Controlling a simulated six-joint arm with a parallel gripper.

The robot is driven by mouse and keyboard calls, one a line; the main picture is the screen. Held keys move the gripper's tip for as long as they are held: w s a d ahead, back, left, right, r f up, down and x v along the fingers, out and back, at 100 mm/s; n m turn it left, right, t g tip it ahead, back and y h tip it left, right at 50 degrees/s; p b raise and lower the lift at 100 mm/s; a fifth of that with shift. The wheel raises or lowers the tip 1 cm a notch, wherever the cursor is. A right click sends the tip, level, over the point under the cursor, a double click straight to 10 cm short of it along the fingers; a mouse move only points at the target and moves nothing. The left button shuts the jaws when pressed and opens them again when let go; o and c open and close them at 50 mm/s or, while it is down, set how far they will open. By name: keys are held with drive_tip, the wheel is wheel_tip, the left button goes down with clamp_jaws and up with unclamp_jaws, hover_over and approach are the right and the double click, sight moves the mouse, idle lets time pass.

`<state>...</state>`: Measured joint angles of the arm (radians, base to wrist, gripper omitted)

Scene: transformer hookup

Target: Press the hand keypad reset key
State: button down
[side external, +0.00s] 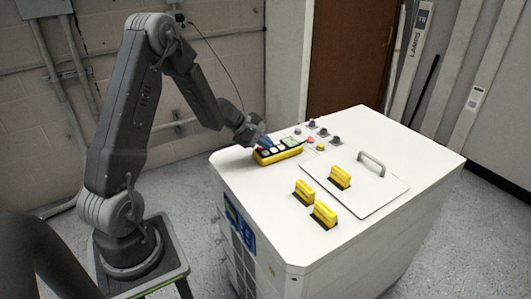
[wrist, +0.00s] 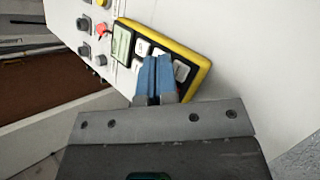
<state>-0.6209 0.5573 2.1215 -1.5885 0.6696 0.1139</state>
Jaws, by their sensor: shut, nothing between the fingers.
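The hand keypad (side external: 277,154) is a yellow-edged box lying on the white cabinet top near its back left edge. In the wrist view the keypad (wrist: 193,56) shows a black face, a pale green screen and several white keys. My gripper (side external: 266,141) is over the keypad with its blue fingertips together and nothing between them. In the wrist view the gripper tips (wrist: 154,60) overlap the keypad face and hide some keys. I cannot tell whether the tips touch a key, or which key is the reset key.
The white cabinet (side external: 270,205) carries several knobs and buttons (side external: 311,124) beside the keypad. A hatch plate with a grey handle (side external: 372,163) and yellow blocks (side external: 325,215) stand toward the front right. The cabinet top between them is clear.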

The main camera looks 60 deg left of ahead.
sight(265, 153)
drive_tip(key=shift+f, duration=0.15)
idle(0.7)
drive_tip(key=shift+f, duration=0.3)
drive_tip(key=shift+f, duration=0.4)
idle(0.5)
drive_tip(key=shift+r, duration=0.85)
drive_tip(key=shift+r, duration=2.5)
